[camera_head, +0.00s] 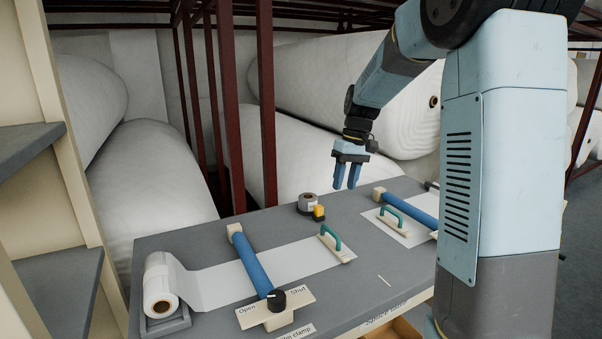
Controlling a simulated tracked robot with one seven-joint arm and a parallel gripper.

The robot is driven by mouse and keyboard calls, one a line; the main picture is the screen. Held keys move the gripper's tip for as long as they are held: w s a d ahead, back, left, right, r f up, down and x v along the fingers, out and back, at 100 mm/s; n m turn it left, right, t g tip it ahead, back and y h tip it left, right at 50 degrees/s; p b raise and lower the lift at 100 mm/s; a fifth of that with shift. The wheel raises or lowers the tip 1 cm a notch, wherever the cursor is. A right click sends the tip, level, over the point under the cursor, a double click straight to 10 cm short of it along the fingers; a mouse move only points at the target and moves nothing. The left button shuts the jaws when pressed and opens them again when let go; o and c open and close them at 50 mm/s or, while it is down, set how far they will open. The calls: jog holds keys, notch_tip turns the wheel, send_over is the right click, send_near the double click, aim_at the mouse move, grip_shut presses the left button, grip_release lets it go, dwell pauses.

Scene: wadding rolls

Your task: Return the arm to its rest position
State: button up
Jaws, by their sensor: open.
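My gripper (347,178) hangs with its blue fingers pointing down above the back of the grey table (210,240). Its fingers are apart with nothing between them. My arm reaches in from the upper right. A small tape roll (308,200) with a yellow part (319,212) lies on the table below and left of the gripper, apart from it. My light blue column covers the right part of the table.
A white roll (160,288) feeds a strip (220,287) under a blue bar (255,265) with a black knob (277,299) between "Open" and "Shut" labels. Teal-handled tools (331,239) (391,212) lie on white material. Dark red posts (264,110) and large wadding rolls (290,155) stand behind.

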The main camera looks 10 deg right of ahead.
jog(key=s+r+m+t+h, duration=0.1)
jog(key=s+r+t, duration=0.1)
jog(key=s+r, duration=0.35)
jog(key=s+r+m+t, duration=0.1)
jog(key=s+r, duration=0.1)
jog(key=s, duration=0.7)
jog(key=s+f+m+t+h, duration=0.1)
jog(key=s+t, duration=0.2)
jog(key=s, duration=1.2)
jog(key=shift+s+a+m, duration=0.15)
jog(key=shift+a+m, duration=0.05)
jog(key=shift+m, duration=0.1)
jog(key=shift+o, duration=0.3)
jog(key=shift+f, duration=0.1)
dwell(1.0)
